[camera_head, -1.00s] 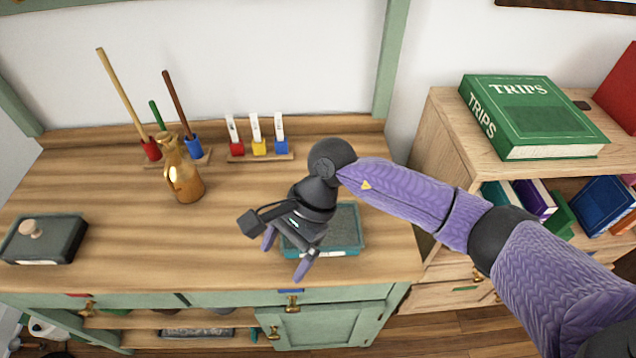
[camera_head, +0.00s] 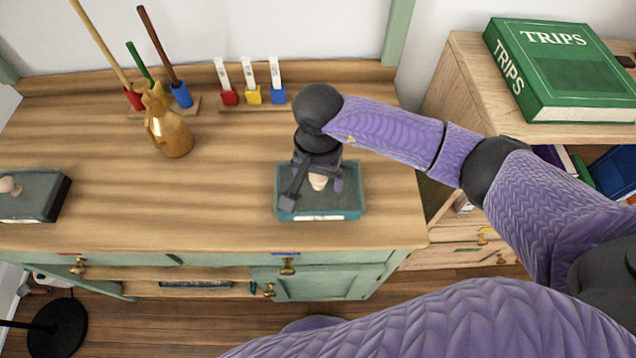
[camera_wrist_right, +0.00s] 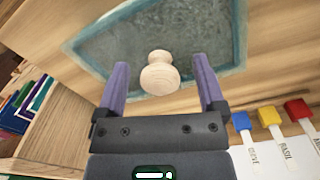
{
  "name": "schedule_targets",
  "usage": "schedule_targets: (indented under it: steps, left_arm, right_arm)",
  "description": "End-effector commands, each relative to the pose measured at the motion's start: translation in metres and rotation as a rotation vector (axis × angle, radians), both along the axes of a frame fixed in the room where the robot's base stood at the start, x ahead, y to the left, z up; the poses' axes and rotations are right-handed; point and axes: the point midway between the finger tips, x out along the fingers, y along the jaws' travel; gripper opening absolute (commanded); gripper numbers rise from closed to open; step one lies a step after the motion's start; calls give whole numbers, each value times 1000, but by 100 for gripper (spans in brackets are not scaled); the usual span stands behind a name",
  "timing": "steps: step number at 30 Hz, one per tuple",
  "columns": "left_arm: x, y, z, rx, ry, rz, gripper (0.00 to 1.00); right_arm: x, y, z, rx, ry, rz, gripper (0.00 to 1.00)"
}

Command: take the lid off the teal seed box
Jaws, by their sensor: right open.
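The teal seed box (camera_head: 351,212) stands on the wooden counter near its front edge, with a grey lid (camera_head: 349,186) on top. A pale wooden knob (camera_head: 318,182) rises from the lid's middle; it also shows in the right wrist view (camera_wrist_right: 160,74). My right gripper (camera_head: 316,190) is open over the lid, pointing down. In the right wrist view its two purple fingers (camera_wrist_right: 161,70) stand apart, one on each side of the knob, with gaps between. I cannot tell how high the fingertips are above the lid. My left gripper is not in view.
A dark box with a similar knob (camera_head: 38,205) sits at the left. A brass bottle (camera_head: 170,138) and a rack of red, yellow and blue label holders (camera_head: 253,95) stand behind. A bookshelf with a green book (camera_head: 560,70) is at the right. Counter left of the teal box is clear.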

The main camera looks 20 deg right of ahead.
Motion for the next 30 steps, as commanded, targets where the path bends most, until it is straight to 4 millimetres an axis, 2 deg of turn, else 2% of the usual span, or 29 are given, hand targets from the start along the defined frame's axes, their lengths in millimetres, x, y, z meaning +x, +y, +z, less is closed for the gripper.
schedule_targets:
  steps: [5, 18, 26, 29, 30]
  left_arm:
    - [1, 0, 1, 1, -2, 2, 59]
    - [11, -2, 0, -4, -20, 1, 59]
    - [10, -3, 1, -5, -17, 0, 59]
    - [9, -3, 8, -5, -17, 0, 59]
    - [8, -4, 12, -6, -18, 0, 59]
  right_arm:
    - [0, 0, 0, 0, -1, -1, 89]
    - [0, 0, 1, 1, -1, -2, 0]
    - [0, 0, 3, 1, -2, -2, 0]
    - [1, -1, 21, 0, -6, -3, 0]
    - [1, -1, 33, 0, -7, -1, 0]
